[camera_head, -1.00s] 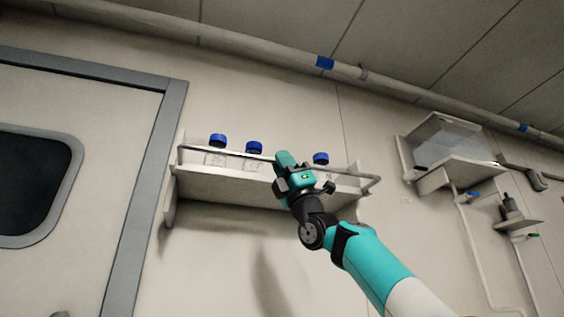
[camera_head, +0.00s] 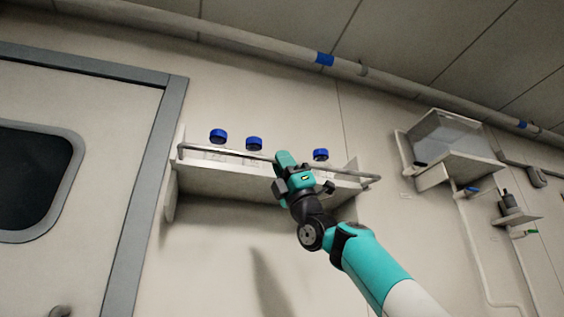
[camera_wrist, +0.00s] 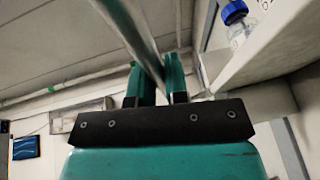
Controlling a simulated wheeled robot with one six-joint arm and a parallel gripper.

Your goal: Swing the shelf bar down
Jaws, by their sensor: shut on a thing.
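The shelf bar (camera_head: 228,152) is a thin pale rail along the front of the wall shelf (camera_head: 215,184). Its right end (camera_head: 372,181) sticks out past the shelf. My gripper (camera_head: 283,158) is shut on the bar right of its middle, seen from below. In the wrist view, the bar (camera_wrist: 136,42) passes between the two teal fingers (camera_wrist: 155,82). Bottles with blue caps (camera_head: 218,135) (camera_head: 254,143) (camera_head: 320,154) stand on the shelf behind the bar, their bodies partly hidden. One bottle (camera_wrist: 239,32) shows at the shelf edge in the wrist view.
A door with a grey frame (camera_head: 150,190) is on the left. A clear box (camera_head: 445,135) on a bracket and a small shelf (camera_head: 517,221) are on the right wall. A pipe (camera_head: 260,44) runs along the top. The wall below the shelf is clear.

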